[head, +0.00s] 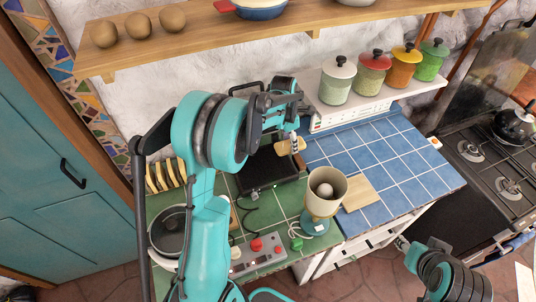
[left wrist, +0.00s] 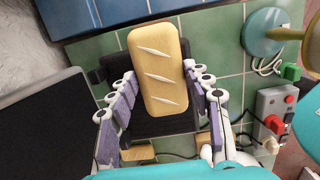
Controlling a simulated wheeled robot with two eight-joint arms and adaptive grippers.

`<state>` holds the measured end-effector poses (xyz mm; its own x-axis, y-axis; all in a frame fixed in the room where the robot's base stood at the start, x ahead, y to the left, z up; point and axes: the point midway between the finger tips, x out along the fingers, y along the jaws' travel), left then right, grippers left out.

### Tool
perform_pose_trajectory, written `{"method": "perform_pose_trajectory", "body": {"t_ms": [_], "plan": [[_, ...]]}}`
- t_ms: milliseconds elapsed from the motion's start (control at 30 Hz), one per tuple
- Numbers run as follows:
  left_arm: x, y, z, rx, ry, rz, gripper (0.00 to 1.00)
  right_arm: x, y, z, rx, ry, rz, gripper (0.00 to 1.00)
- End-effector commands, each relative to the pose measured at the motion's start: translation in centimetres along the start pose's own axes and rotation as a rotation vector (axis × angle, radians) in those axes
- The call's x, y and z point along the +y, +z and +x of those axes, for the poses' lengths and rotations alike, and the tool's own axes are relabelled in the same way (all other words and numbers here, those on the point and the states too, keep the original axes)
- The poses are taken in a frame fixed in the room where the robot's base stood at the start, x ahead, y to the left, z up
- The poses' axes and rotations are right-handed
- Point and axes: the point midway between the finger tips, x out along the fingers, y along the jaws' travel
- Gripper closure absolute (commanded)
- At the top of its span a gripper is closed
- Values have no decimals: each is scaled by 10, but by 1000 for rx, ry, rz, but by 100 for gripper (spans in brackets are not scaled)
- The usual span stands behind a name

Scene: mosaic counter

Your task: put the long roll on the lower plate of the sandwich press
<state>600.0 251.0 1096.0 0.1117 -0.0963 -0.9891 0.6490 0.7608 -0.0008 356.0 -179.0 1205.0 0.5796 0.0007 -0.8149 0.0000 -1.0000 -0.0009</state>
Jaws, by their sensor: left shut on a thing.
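The long roll (left wrist: 158,70) is a pale tan loaf with several slashes across its top. My left gripper (left wrist: 160,100) is shut on it, with its purple-padded fingers on both sides. In the head view the roll (head: 291,146) hangs below my left gripper (head: 290,135), close to the press. The black lower plate (head: 268,172) of the sandwich press lies partly behind my left arm; in the left wrist view it (left wrist: 160,126) shows beneath the roll. The press's dark lid (left wrist: 45,130) stands open on the wall side. My right gripper (head: 408,246) is low at the right, and its fingers are unclear.
A toast rack (head: 165,175) and a pot (head: 168,232) stand left. Blue tiles (head: 400,155) are mostly clear.

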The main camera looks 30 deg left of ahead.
Motion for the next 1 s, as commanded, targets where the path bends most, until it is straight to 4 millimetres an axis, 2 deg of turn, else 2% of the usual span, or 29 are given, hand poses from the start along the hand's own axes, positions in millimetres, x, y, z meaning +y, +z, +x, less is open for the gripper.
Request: {"method": "perform_pose_trajectory", "body": {"t_ms": [200, 400, 633, 867, 1000], "plan": [[20, -55, 25, 1, 0, -6, 60, 0, 2, 3, 0, 0, 0, 60], [32, -90, 41, 0, 0, -2, 60, 0, 3, 4, 0, 0, 0, 60], [35, -101, 51, 0, 0, 0, 60, 0, 3, 5, 0, 0, 0, 60], [35, -105, 83, 0, 0, 0, 60, 0, 5, 8, 0, 0, 0, 60], [34, -105, 84, 0, 0, 0, 60, 0, 5, 7, 0, 0, 0, 60]]}}
